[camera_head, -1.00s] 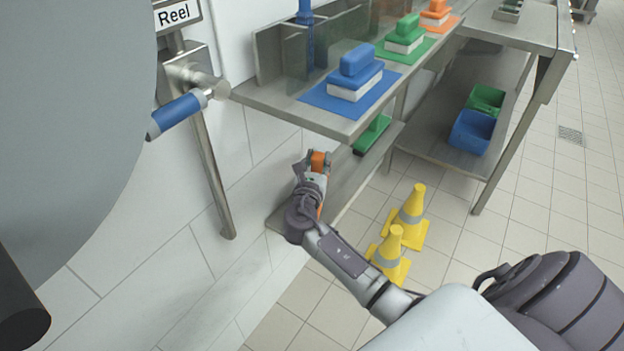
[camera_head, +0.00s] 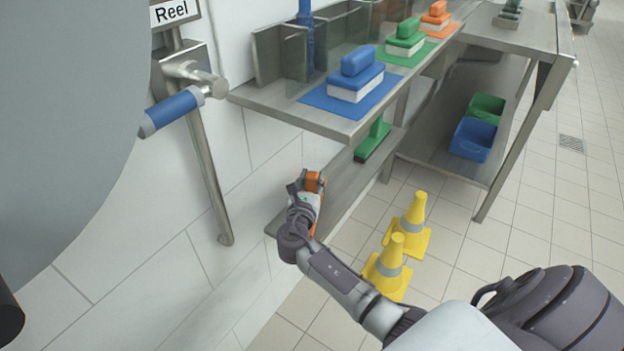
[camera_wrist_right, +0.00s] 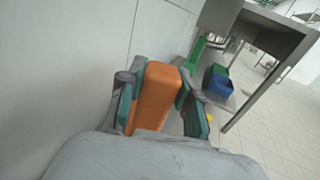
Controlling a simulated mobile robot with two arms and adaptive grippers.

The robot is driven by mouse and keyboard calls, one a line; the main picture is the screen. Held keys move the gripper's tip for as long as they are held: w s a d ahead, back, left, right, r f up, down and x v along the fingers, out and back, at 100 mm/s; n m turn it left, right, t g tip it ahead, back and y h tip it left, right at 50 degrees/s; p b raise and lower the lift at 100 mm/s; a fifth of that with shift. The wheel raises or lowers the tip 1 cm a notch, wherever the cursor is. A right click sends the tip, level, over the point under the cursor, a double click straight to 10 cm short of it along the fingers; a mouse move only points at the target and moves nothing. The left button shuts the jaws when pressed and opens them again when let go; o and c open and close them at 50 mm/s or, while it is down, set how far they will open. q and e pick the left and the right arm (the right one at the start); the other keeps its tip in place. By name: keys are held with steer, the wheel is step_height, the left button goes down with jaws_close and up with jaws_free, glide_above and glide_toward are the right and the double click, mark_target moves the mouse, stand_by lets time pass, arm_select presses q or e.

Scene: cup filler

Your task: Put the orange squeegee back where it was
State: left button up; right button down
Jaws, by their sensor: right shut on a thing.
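The orange squeegee (camera_wrist_right: 158,98) is between the fingers of my right gripper (camera_wrist_right: 166,92) in the right wrist view, and the gripper is shut on it. In the head view a small part of the orange squeegee (camera_head: 314,180) shows at the tip of my right gripper (camera_head: 311,184). The gripper is over the left end of the lower metal shelf (camera_head: 345,185), by the wall. I cannot tell whether the squeegee touches the shelf. A green squeegee (camera_head: 373,140) is on this shelf farther back. My left gripper is not in view.
The upper shelf (camera_head: 262,94) overhangs the lower one and carries blue, green and orange brushes on mats. Two yellow cones (camera_head: 395,262) stand on the floor at right. Blue (camera_head: 472,140) and green bins sit on a rack behind. A reel handle (camera_head: 172,108) is at left.

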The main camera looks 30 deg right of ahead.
steer(key=c, duration=0.8)
jaws_free()
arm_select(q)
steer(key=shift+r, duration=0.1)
arm_select(e)
steer(key=shift+r, duration=0.1)
steer(key=p+v, duration=0.1)
steer(key=v, duration=1)
steer(key=shift+s+p, duration=0.1)
steer(key=shift+p, duration=0.3)
steer(key=s+a+f+m+g+y, duration=0.2)
steer(key=s+f+m+g+y, duration=0.5)
steer(key=s+f+m, duration=0.9)
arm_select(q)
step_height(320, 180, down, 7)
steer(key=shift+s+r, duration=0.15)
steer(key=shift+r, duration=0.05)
arm_select(e)
steer(key=s+a+f+m+g+y, duration=0.1)
steer(key=s+a+f+m+y, duration=0.1)
steer(key=s+m, duration=0.1)
steer(key=s+a+f+m+g+y, duration=0.1)
steer(key=s+a+f+m+y, duration=0.1)
steer(key=s+a+m, duration=0.1)
steer(key=s+a+f+m+g+y, duration=0.1)
steer(key=s+a+f+m+y, duration=0.1)
steer(key=s+f+m, duration=0.1)
steer(key=shift+s+a, duration=0.25)
steer(key=shift+a, duration=0.05)
